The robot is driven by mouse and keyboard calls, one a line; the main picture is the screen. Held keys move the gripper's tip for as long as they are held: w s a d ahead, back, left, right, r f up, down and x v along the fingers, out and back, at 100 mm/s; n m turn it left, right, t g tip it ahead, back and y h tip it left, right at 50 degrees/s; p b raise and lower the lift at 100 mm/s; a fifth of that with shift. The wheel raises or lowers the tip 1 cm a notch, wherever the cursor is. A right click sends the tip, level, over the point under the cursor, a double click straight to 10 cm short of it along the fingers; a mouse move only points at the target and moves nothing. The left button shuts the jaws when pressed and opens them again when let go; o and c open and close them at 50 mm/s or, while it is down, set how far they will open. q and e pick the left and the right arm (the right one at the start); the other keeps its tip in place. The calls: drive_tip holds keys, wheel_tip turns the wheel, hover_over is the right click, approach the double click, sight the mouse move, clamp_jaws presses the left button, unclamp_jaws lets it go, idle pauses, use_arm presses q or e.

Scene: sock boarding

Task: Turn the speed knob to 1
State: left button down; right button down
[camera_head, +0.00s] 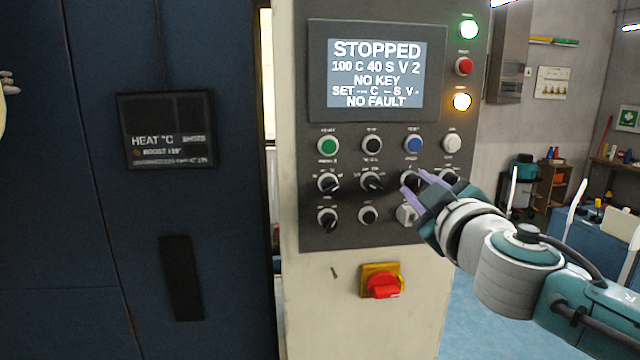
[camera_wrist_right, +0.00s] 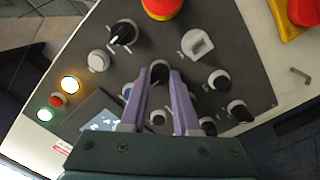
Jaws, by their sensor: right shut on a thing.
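The control panel (camera_head: 345,240) faces me, with a row of black knobs below its buttons. My right gripper (camera_head: 415,185) is at the third knob from the left (camera_head: 408,179); the knob's small label is unreadable. In the right wrist view its two purple fingers stand either side of a black knob (camera_wrist_right: 159,71) and are shut on it. The fingers partly hide the knob, so its pointer setting is unclear. The display (camera_head: 376,73) reads STOPPED, 100 C 40 S V 2, NO KEY, NO FAULT.
Other knobs (camera_head: 371,182) sit close beside the gripper. A white key-like switch (camera_wrist_right: 197,43) and a red mushroom button (camera_wrist_right: 162,5) are nearby. A red rotary switch (camera_head: 383,286) on yellow is below the panel. A dark blue cabinet (camera_head: 60,220) stands left.

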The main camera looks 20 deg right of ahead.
drive_tip(key=shift+f+n, duration=0.1)
drive_tip(key=shift+n, duration=0.3)
drive_tip(key=shift+n+b, duration=0.55)
drive_tip(key=shift+n, duration=0.05)
drive_tip(key=n, duration=0.2)
drive_tip(key=shift+n+b, duration=0.3)
drive_tip(key=shift+b, duration=0.1)
drive_tip(key=n, duration=0.3)
drive_tip(key=shift+b, duration=0.3)
drive_tip(key=shift+n, duration=0.7)
drive_tip(key=shift+t, duration=0.3)
drive_tip(key=c, duration=0.6)
unclamp_jaws()
drive_tip(key=shift+c, duration=0.2)
